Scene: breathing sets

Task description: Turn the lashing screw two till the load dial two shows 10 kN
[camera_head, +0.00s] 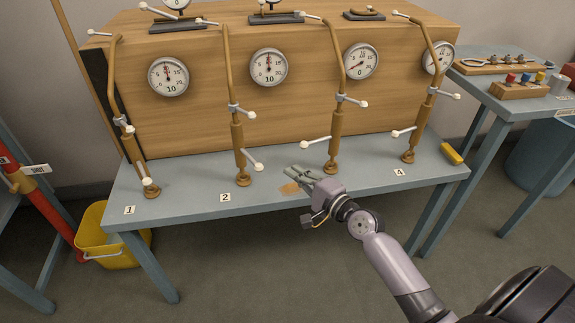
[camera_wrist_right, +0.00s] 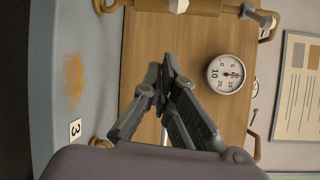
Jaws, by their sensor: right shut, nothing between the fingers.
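Lashing screw two (camera_head: 238,140) stands upright behind the label 2 on the blue bench, with white-tipped handles at its middle and near its foot. Load dial two (camera_head: 269,67) is on the wooden crate to its upper right; its needle points up, away from the 10 at the bottom. A dial showing a 10 (camera_wrist_right: 226,73) is in the right wrist view, probably the same one. My right gripper (camera_head: 292,174) is shut and empty above the bench front, right of screw two and apart from it; it also shows in the wrist view (camera_wrist_right: 156,76). My left gripper is out of view.
Lashing screw three (camera_head: 334,145) stands just behind and right of my gripper, lashing screw one (camera_head: 131,150) at the left, lashing screw four (camera_head: 418,125) at the right. A yellow block (camera_head: 452,154) lies at the bench's right end. The bench front between labels 1 and 2 is clear.

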